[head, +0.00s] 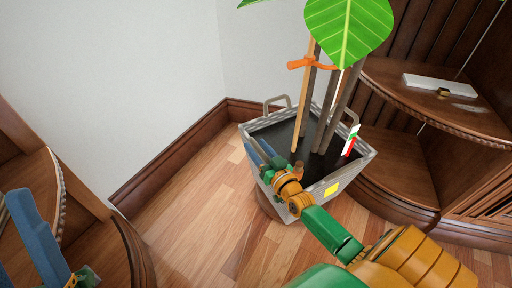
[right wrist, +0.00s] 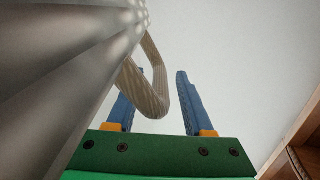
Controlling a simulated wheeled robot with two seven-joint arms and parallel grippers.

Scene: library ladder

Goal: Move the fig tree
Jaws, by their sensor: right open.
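The fig tree stands in a grey square pot (head: 329,179) with dark soil, several thin trunks, a wooden stake, an orange tie (head: 310,64) and a big green leaf (head: 349,30). A grey loop handle (head: 277,103) shows on the pot's far side. My right gripper (head: 257,153) is open at the pot's near left side. In the right wrist view, a pot handle (right wrist: 155,75) reaches toward the open fingers (right wrist: 153,85) and overlaps the left finger; I see no grip on it. My left gripper (head: 12,232) is at the lower left, its blue fingers apart, partly cut off.
A curved wooden shelf unit (head: 395,172) stands close on the pot's right, with a white box (head: 452,87) on its upper shelf. Another wooden unit (head: 90,225) is at the lower left. Wooden floor (head: 190,200) is clear left of the pot, up to the baseboard (head: 165,155).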

